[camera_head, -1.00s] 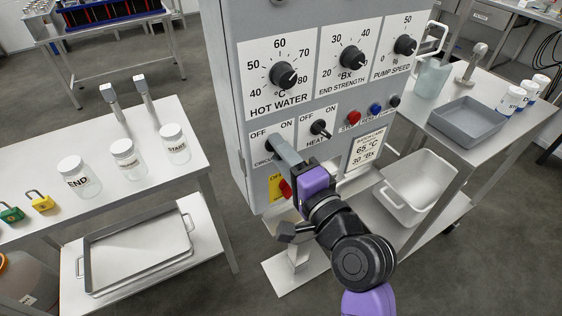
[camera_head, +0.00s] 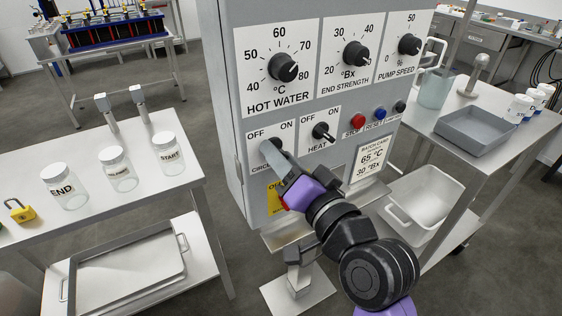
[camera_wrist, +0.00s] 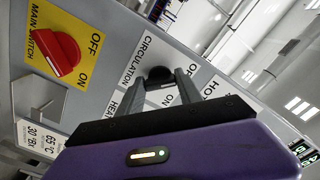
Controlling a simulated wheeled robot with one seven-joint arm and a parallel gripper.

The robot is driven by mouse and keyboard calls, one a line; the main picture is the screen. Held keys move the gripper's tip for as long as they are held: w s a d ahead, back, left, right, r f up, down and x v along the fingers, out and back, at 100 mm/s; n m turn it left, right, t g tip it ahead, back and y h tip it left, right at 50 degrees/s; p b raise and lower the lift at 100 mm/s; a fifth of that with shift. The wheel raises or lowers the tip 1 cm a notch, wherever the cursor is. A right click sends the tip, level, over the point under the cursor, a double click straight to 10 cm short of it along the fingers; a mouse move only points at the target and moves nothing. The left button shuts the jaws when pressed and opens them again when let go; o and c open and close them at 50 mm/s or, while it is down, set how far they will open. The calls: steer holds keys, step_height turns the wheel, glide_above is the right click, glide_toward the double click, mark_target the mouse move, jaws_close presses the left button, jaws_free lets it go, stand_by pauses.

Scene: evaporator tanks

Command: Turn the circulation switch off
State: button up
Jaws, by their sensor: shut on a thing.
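The circulation switch (camera_wrist: 158,75) is a black rotary knob on the grey control panel. My gripper (camera_wrist: 168,78) is shut on it, with a finger on each side. In the head view my gripper (camera_head: 276,155) reaches the panel at the circulation label (camera_head: 259,168), between the OFF and ON marks. My fingers cover most of the switch there, so its exact setting cannot be told.
The heat switch (camera_head: 322,132) is just right of the gripper. A red main switch (camera_wrist: 62,54) on a yellow plate is below. Stop, reset and black buttons (camera_head: 379,113) are farther right. A bench with jars (camera_head: 118,172) stands left.

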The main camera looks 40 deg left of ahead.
steer(key=shift+f, duration=0.1)
stand_by(0.4)
steer(key=o, duration=1.4)
steer(key=v, duration=0.8)
steer(key=shift+w+b, duration=0.1)
steer(key=shift+b, duration=0.25)
steer(key=shift+a, duration=0.1)
